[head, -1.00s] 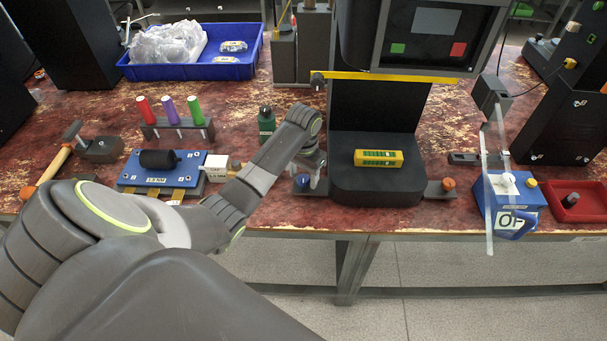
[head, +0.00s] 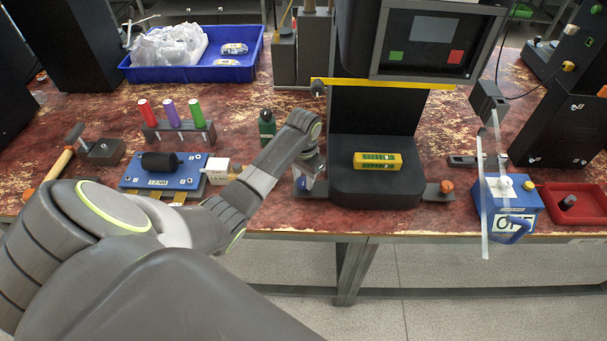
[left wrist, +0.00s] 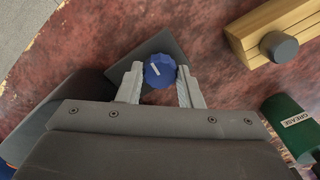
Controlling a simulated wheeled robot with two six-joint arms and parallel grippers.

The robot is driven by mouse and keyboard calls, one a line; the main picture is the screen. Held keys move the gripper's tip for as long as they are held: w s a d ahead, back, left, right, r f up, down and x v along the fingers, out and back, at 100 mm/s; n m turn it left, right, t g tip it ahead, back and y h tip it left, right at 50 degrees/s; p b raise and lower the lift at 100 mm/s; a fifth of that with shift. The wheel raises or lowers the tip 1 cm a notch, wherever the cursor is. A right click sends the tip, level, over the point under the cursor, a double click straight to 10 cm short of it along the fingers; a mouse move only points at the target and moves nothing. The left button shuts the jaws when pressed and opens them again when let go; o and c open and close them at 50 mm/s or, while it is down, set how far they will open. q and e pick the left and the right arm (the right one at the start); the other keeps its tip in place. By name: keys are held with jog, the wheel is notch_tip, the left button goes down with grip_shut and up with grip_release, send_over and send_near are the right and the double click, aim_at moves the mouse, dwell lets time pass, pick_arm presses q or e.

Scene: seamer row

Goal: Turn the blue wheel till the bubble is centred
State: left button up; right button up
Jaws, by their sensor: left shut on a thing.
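The blue wheel (left wrist: 159,71) sits between the two fingertips of my left gripper (left wrist: 160,88) in the left wrist view. The gripper is shut on it, and a short white mark shows on its top. In the head view my left gripper (head: 309,181) points down at the left of the black machine base and mostly hides the wheel. The yellow level (head: 378,161) lies on the black base (head: 375,190); its bubble is too small to make out. My right gripper is not in view.
A green grease bottle (head: 267,123) stands behind my left forearm. An orange knob (head: 447,187) is right of the base. A yellow bar (head: 385,82) crosses above the base.

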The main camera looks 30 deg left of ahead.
pick_arm(q)
jog(key=m+p, duration=0.4)
jog(key=shift+r, duration=0.3)
jog(key=m+p, duration=0.3)
jog(key=m, duration=0.2)
jog(key=shift+f+m+p, duration=0.1)
jog(key=shift+m+p, duration=0.2)
jog(key=shift+p, duration=0.05)
jog(key=m+p, duration=0.1)
jog(key=m, duration=0.3)
jog(key=shift+m+p, duration=0.3)
jog(key=shift+p, duration=0.1)
jog(key=m+p, duration=0.1)
jog(key=m, duration=0.3)
jog(key=shift+f, duration=0.1)
jog(key=o, duration=1)
jog(key=shift+c, duration=0.2)
